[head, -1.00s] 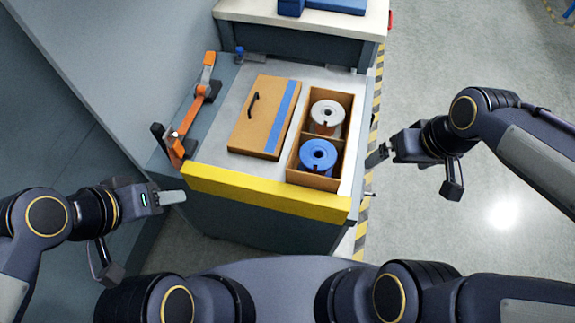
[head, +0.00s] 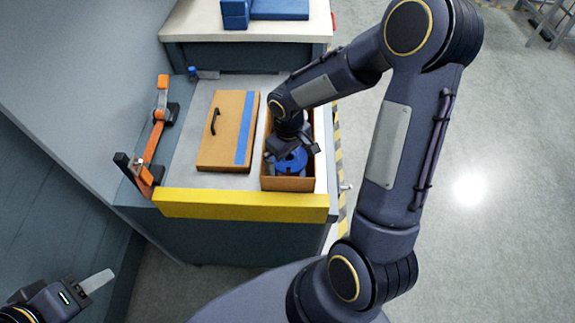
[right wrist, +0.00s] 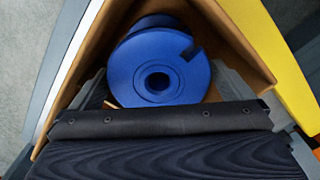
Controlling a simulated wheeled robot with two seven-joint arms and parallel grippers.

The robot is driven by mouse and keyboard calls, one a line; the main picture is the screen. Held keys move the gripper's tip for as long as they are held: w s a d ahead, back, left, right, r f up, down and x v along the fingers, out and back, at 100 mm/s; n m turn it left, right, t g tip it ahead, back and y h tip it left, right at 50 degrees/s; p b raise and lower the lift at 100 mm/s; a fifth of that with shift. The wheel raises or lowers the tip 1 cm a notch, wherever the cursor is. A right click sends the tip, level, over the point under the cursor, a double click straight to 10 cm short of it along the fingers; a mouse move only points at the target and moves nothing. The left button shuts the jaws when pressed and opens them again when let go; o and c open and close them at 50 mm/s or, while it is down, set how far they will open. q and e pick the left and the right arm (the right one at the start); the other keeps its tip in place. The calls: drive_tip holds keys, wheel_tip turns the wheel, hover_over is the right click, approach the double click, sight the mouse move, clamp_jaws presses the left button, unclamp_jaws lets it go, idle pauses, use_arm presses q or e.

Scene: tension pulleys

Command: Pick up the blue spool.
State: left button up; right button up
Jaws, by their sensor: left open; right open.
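The blue spool (head: 292,160) sits in the near compartment of the open cardboard box (head: 290,184). In the right wrist view the blue spool (right wrist: 158,72) shows its round flange, centre hole and a dark notch. My right gripper (head: 289,160) is over the near compartment and partly covers the spool. In the right wrist view its open fingers (right wrist: 165,90) lie to the left and right of the spool; whether they touch it I cannot tell. My left gripper (head: 98,281) is open and empty at the lower left, away from the table.
A cardboard lid (head: 222,130) with a black handle and blue stripe lies left of the box. An orange clamp-like tool (head: 156,130) stands at the table's left edge. A yellow bar (head: 240,204) runs along the front edge. My right arm hides the far compartment.

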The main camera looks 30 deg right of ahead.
drive_tip(key=shift+f, duration=0.95)
drive_tip(key=c, duration=1.2)
drive_tip(key=shift+c, duration=0.4)
drive_tip(key=shift+r, duration=0.2)
